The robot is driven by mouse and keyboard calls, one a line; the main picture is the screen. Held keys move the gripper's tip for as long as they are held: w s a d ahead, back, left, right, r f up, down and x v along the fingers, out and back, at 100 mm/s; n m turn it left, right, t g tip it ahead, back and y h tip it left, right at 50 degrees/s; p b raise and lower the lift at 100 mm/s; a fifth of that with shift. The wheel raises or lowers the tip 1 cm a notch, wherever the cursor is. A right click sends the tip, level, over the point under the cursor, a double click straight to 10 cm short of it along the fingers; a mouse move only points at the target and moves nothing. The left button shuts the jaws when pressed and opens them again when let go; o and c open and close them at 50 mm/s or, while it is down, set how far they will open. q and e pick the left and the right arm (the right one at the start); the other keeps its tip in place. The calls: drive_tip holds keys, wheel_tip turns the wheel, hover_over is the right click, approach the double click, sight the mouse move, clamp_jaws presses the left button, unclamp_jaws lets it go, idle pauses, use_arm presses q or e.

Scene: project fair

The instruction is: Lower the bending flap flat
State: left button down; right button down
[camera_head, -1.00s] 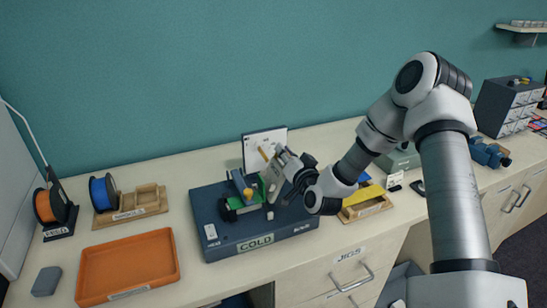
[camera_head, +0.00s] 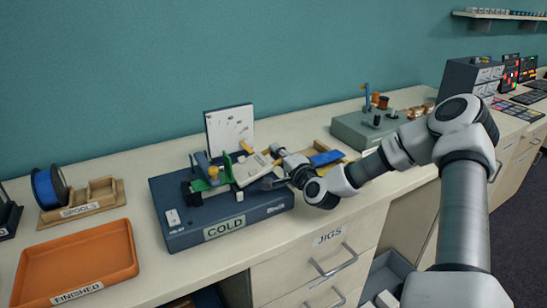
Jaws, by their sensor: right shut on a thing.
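The bending jig is a dark blue box (camera_head: 190,236) marked COLD on the bench. A green piece (camera_head: 224,169) and a knob-topped clamp (camera_head: 207,168) sit on its top. The pale bending flap (camera_head: 252,170) lies right of the green piece, at a low slant; I cannot tell whether it is fully flat. My right gripper (camera_head: 272,183) is at the flap's right edge, shut on it; its fingertips are small and partly hidden. My left gripper is not in view.
An orange FINISHED tray (camera_head: 75,254) and a SPOOLS rack (camera_head: 84,204) stand left. A white board (camera_head: 230,130) stands behind the jig. A wooden tray (camera_head: 330,146) with a blue piece and a grey-green box (camera_head: 364,130) are right. The bench front edge is close.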

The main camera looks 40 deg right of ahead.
drive_tip(key=shift+d+f+m+b, duration=0.15)
drive_tip(key=shift+f+m+b, duration=0.65)
drive_tip(key=shift+f+b, duration=0.15)
drive_tip(key=c, duration=1.2)
unclamp_jaws()
drive_tip(key=shift+o, duration=0.2)
wheel_tip(320, 180, up, 10)
